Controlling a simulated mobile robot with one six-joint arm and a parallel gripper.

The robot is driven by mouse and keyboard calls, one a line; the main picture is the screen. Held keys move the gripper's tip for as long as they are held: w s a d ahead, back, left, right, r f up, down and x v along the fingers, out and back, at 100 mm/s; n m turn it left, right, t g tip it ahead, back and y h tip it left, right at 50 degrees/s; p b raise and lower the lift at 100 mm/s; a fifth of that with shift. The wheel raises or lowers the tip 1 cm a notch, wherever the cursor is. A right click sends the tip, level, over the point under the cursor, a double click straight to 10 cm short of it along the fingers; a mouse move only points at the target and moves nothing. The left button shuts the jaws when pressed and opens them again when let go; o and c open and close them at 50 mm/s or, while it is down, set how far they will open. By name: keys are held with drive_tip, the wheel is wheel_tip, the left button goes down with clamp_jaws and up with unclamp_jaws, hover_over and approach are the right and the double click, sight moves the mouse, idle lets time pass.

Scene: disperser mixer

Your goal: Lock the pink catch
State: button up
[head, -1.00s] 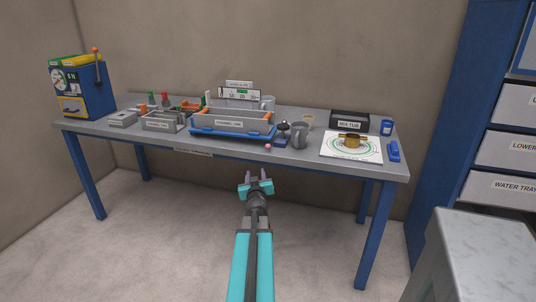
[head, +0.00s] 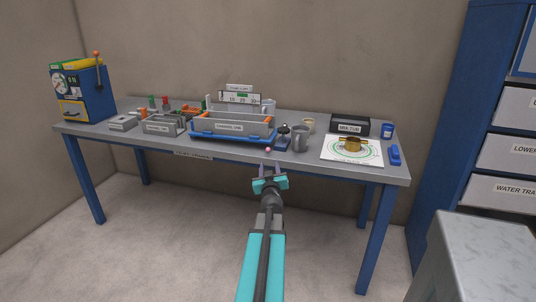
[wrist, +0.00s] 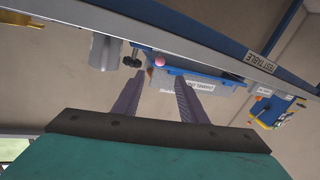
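The pink catch (head: 268,150) is a small pink knob at the front of the blue tray-like base (head: 232,137), near the table's front edge. It also shows in the wrist view (wrist: 160,61), between and beyond my fingertips. My gripper (head: 272,167) is open and empty, just in front of the table edge and below the catch in the head view. Its two fingers are spread apart in the wrist view (wrist: 159,78) and do not touch the catch. Whether the catch is locked cannot be told.
A black-knobbed device (head: 284,134) and a grey mug (head: 300,139) stand close to the right of the catch. The table's front edge (head: 225,155) lies between my gripper and the catch. A brass piece (head: 352,144) sits on a white sheet further right. The floor in front is clear.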

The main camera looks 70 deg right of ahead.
sight(268, 151)
drive_tip(key=shift+x, duration=6.45)
drive_tip(key=shift+s, duration=0.1)
clamp_jaws()
